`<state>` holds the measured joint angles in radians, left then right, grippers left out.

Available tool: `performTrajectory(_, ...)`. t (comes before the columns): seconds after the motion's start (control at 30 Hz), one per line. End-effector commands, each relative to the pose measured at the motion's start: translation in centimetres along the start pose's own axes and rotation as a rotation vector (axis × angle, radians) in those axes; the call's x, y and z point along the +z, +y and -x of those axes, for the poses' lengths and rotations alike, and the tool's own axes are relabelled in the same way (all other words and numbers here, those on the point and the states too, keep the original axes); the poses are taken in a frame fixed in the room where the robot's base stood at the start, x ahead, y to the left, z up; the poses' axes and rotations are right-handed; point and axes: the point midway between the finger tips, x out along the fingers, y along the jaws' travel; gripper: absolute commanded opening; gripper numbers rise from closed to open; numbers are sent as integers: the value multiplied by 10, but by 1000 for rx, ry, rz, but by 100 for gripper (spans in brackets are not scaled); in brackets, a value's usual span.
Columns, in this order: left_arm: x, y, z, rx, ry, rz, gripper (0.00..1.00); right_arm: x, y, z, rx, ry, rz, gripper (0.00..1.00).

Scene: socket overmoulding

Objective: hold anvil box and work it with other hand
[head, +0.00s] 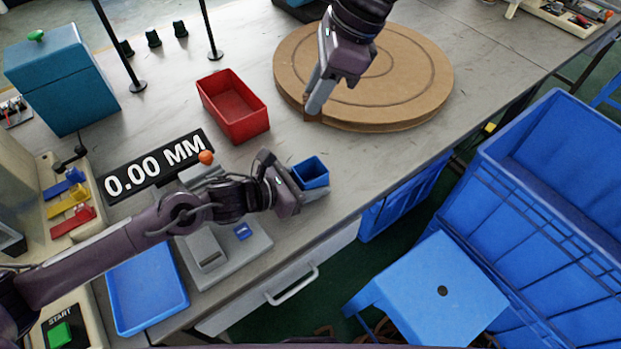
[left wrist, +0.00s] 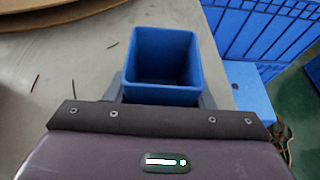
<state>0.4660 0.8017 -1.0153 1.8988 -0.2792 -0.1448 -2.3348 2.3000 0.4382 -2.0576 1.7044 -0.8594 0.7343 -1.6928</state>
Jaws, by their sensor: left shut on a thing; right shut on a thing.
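A small open blue box (head: 316,182) stands at the tips of my left gripper (head: 306,193), near the table's front edge. My left gripper is shut on it. In the left wrist view the box (left wrist: 160,96) sits upright between the fingers, its open top showing and its inside empty. I take this box for the anvil box. My right gripper (head: 317,103) points down at the near left edge of a round brown board (head: 420,98). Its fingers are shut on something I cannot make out. It is well apart from the blue box.
A red bin (head: 258,123) stands behind the blue box. A display reading 0.00 MM (head: 150,168) and a grey device (head: 245,258) are to the left, with a blue tray (head: 147,290) nearer. Blue crates (head: 540,190) and a stool (head: 435,285) stand beyond the table edge.

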Motion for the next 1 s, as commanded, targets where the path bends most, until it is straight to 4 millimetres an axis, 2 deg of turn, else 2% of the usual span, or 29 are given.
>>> performTrajectory(0.1, 0, 0, 0, 0, 0, 0, 26, -10, 1, -15, 7, -8, -3, 0)
performTrajectory(0.3, 0, 0, 0, 0, 0, 0, 26, -27, 1, -31, 3, -2, -1, 0)
performTrajectory(0.47, 0, 0, 0, 0, 0, 0, 26, -34, 1, -42, 2, 2, 0, 0)
performTrajectory(0.8, 0, 0, 0, 0, 0, 0, 26, -48, 1, -77, 2, 2, 1, 0)
performTrajectory(1.0, 0, 0, 0, 0, 0, 0, 26, -52, 1, -87, 1, 2, 1, 0)
